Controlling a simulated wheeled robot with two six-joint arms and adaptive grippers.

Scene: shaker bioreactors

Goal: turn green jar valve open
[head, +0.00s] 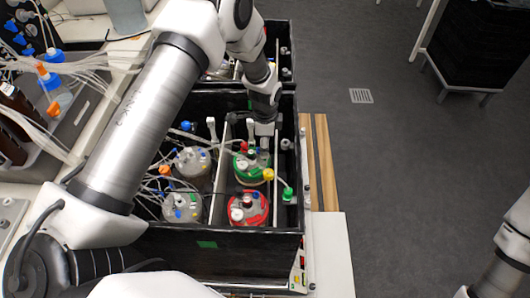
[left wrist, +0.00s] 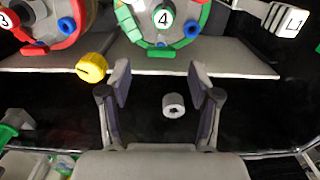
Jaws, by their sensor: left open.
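The green-ringed jar (head: 252,172), labelled 4, stands in the right compartment of the black box, and its lid shows at the top of the left wrist view (left wrist: 163,22). A small white-grey knob (left wrist: 173,105) lies beyond it toward the box's right wall; it appears to be the grey knob (head: 285,144) in the head view. My left gripper (left wrist: 163,97) is open, with its fingers on either side of the knob in the picture. Contact cannot be told. In the head view the left gripper (head: 264,128) points down beside the green jar, its fingers mostly hidden. My right gripper is out of view.
The red-ringed jar (head: 248,208) stands in front of the green one. Grey-lidded jars (head: 193,160) fill the left compartment, with many tubes. A yellow cap (left wrist: 91,67) and a green knob (head: 288,193) are close by. Open floor lies to the right.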

